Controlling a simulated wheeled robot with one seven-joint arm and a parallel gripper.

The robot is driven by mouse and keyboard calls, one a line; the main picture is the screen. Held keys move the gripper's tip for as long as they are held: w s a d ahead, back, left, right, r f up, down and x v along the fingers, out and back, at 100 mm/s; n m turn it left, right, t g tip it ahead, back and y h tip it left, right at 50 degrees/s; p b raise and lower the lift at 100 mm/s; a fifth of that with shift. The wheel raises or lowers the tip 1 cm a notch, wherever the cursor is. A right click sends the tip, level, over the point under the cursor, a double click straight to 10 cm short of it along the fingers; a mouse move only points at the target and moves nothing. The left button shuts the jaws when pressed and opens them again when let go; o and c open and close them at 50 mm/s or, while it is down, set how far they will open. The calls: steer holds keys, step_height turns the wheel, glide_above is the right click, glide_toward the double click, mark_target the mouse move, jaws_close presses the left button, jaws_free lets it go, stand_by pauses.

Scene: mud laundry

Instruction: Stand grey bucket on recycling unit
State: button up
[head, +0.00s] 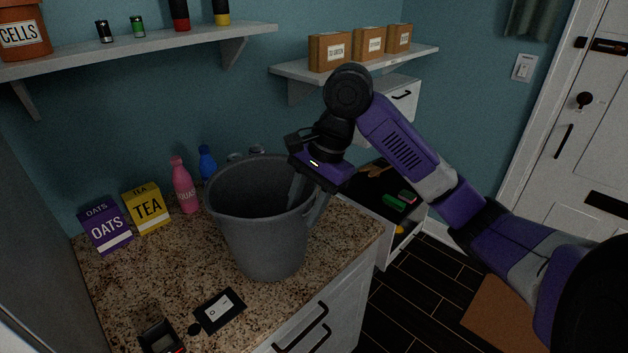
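The grey bucket (262,238) is large and open-topped, and appears to stand upright on the speckled granite counter (125,275). My gripper (307,202) points down at the bucket's right rim. One finger shows inside the bucket, and a grey part shows just outside the wall. Whether the fingers press on the wall cannot be made out. No label marks a recycling unit; the counter's white cabinet (335,315) has dark handles, and a lower unit (375,190) with a dark top or open drawer stands behind my arm.
An oats box (106,226), a tea box (146,208), a pink bottle (184,186) and a blue bottle (207,163) stand left of the bucket. A black card-like object (219,310) lies in front. Wall shelves (150,45) hang above.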

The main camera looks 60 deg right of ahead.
steer(key=v, duration=1)
steer(key=w+a+f+n+t+y, duration=0.2)
steer(key=w+a+n+t+y, duration=0.4)
steer(key=w+a, duration=0.95)
steer(key=w+a+f+m+t+h, duration=0.1)
steer(key=w+a+f+m+t, duration=0.1)
steer(key=a+f+t, duration=0.45)
steer(key=s+a+f+n+h, duration=0.1)
steer(key=s+a+f+h, duration=0.25)
steer(key=s+f, duration=0.45)
steer(key=s+a+f+n+h, duration=0.25)
steer(key=s+f+h, duration=0.2)
steer(key=s, duration=0.45)
steer(key=s+d+n+y, duration=0.1)
steer(key=s+n, duration=1.1)
steer(key=s, duration=0.8)
steer(key=shift+s+d+r, duration=0.2)
steer(key=shift+d+r, duration=0.1)
steer(key=shift+d, duration=0.05)
